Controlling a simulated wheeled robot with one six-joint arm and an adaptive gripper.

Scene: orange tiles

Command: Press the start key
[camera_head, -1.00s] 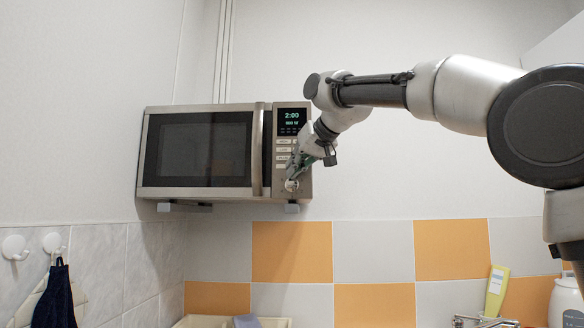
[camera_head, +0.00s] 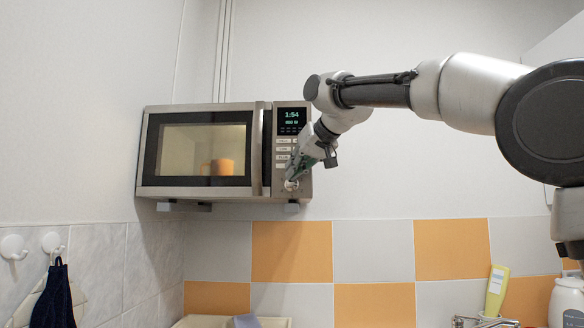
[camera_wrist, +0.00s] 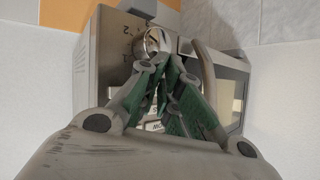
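The microwave (camera_head: 145,190) hangs on the wall with its door shut. Its display (camera_head: 291,118) reads 1:54, its inside is lit, and an orange mug (camera_head: 222,167) shows through the window. The key panel (camera_head: 283,141) has rows of light keys; I cannot read which is the start key. My gripper (camera_head: 292,179) is at the lower part of the panel, its fingers drawn together with nothing between them. In the wrist view the fingertips (camera_wrist: 164,68) are close to the round dial (camera_wrist: 154,41); I cannot tell whether they touch anything. The fingers hide some keys.
The door handle (camera_head: 257,150) stands just left of the panel. Brackets (camera_head: 292,208) hold the microwave from below. The wall to the right is bare. Below are tiles, a yellow bottle (camera_head: 496,290) and a white basin (camera_head: 185,322).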

